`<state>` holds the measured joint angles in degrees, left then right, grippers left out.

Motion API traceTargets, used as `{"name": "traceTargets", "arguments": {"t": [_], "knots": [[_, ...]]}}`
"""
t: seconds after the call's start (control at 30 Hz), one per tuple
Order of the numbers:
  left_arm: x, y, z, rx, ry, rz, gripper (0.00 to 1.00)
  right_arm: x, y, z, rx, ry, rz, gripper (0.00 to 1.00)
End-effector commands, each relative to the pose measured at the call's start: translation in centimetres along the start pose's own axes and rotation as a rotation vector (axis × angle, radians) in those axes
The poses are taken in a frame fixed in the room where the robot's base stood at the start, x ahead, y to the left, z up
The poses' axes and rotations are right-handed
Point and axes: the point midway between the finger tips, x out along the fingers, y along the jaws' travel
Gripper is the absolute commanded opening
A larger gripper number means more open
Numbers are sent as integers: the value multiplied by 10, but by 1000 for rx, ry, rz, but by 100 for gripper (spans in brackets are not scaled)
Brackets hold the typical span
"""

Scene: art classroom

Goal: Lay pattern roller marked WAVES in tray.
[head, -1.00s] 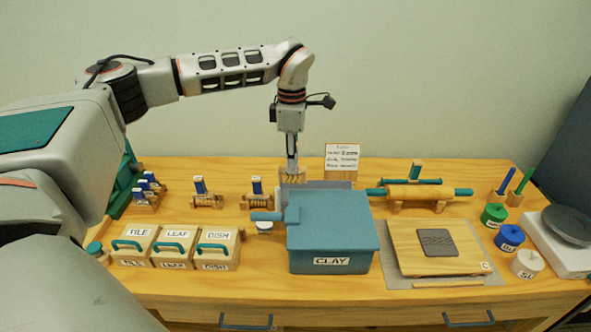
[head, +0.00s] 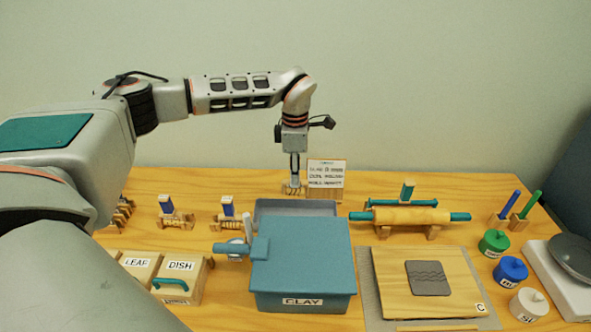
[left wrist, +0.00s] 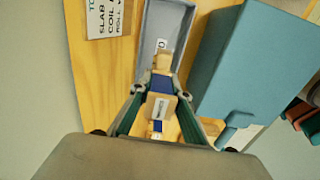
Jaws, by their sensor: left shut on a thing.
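My left gripper (head: 294,178) is shut on a pattern roller (head: 292,189) with wooden parts. In the left wrist view the held roller (left wrist: 160,84) shows a blue handle and a small label between the fingers; the label is too small to read surely. The grey tray (head: 272,207) lies behind the blue clay box, partly hidden by it. In the left wrist view the tray (left wrist: 163,22) is just beyond the roller. In the head view the roller is at the tray's far side, beside the card; I cannot tell its height. My right gripper is not in view.
The CLAY box (head: 302,262) stands in front of the tray, and a lettered card (head: 326,174) stands behind it. Two more blue-handled rollers (head: 176,216) (head: 228,214) stand left. A rolling pin (head: 410,215) and a wooden board (head: 392,283) are to the right.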

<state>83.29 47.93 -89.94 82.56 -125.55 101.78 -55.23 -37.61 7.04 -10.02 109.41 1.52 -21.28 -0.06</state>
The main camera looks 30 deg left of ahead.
Motion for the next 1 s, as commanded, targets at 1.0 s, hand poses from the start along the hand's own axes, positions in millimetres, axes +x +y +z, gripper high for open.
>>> {"name": "traceTargets", "arguments": {"t": [1.0], "knots": [[92, 0, 0, 1, -1, 0, 0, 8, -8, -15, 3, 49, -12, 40]]}}
